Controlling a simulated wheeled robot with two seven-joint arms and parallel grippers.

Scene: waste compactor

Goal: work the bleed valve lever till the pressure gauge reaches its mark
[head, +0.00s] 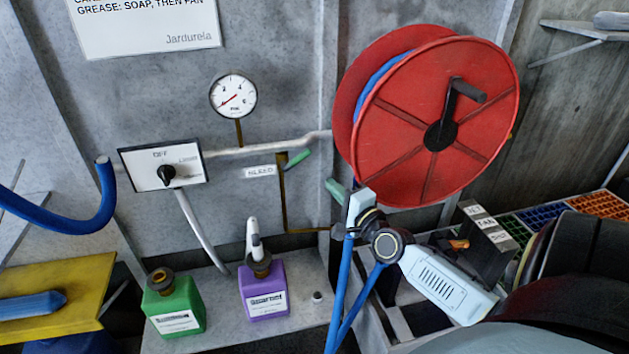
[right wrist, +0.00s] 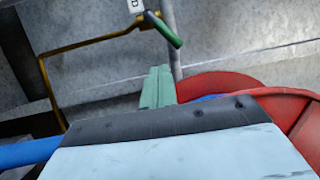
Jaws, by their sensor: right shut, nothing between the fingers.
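The bleed valve lever (head: 297,159) has a green handle on a brass pipe and slants up to the right, beside the BLEED label (head: 260,172). It also shows at the top of the right wrist view (right wrist: 163,29). The round white pressure gauge (head: 233,96) is above and left of it. A red line on its dial points to the lower left; I cannot make out a separate mark. My right gripper (head: 334,190) has green fingers, shut and empty, below and right of the lever and apart from it. The fingers show in the wrist view (right wrist: 158,86). My left gripper is not in view.
A red hose reel (head: 490,120) with a crank is close to the right of the lever and above my right gripper. A switch box (head: 140,171) is on the wall at left. Green (head: 180,305) and purple (head: 268,290) bottles stand on the ledge below.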

